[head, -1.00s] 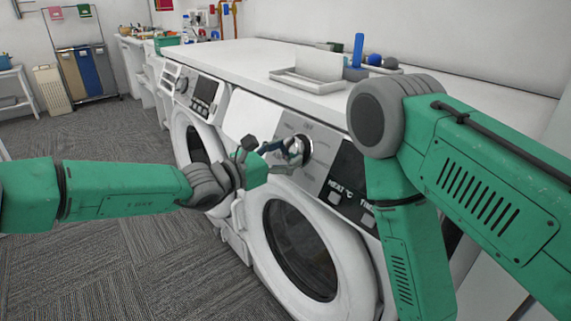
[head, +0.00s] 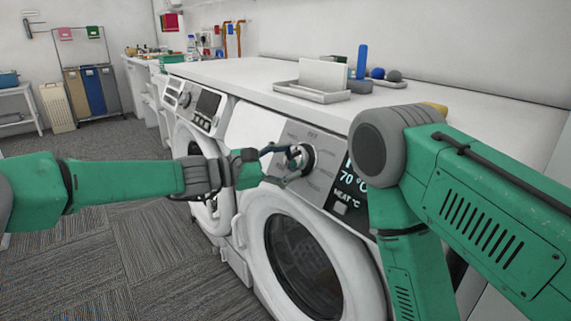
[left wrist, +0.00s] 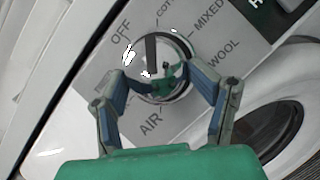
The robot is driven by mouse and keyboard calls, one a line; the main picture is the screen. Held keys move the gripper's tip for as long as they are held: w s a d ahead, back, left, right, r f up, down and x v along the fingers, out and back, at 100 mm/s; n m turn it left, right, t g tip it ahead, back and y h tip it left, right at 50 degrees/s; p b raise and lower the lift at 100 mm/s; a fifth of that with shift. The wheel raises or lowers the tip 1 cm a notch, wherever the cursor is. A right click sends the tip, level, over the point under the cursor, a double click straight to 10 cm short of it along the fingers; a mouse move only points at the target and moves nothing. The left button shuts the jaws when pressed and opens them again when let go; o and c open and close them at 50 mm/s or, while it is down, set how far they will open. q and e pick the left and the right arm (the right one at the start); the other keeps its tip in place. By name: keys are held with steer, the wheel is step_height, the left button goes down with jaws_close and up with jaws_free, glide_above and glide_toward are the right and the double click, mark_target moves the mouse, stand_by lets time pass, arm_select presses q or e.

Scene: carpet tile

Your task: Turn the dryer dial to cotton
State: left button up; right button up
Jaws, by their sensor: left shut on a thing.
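The dryer dial (head: 305,158) is a round silver knob with a dark rim on the front panel of the nearer machine. In the left wrist view the dial (left wrist: 160,58) has a dark bar near its top, between the OFF and COT... labels. MIXED, WOOL and AIR are printed around it; the cotton label is partly cut off. My left gripper (head: 297,161) is shut on the dial, its fingers on either side in the left wrist view (left wrist: 163,90). My right arm crosses the right side of the head view; its gripper is not visible.
The dryer door (head: 295,262) is closed below the panel. A lit display (head: 347,185) reads 70 °C. A second machine (head: 197,125) stands to the left. The white worktop (head: 232,74) above holds a tray (head: 312,93). Carpet (head: 130,255) is clear at left.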

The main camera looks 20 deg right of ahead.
arm_select(q)
steer(key=shift+w+r, duration=0.3)
steer(key=o, duration=1)
steer(key=shift+w+d+f, duration=0.2)
steer(key=shift+d+f, duration=0.15)
steer(key=shift+d, duration=0.15)
steer(key=shift+s+d, duration=0.15)
steer(key=shift+a, duration=0.7)
steer(key=a, duration=0.3)
steer(key=s+a, duration=0.1)
steer(key=a, duration=0.7)
steer(key=shift+s+a+r, duration=0.1)
steer(key=shift+s+r, duration=0.05)
steer(key=shift+r, duration=0.1)
arm_select(e)
steer(key=shift+d+f, duration=0.1)
steer(key=shift+d, duration=0.05)
steer(key=shift+w+d, duration=0.1)
steer(key=shift+w, duration=0.05)
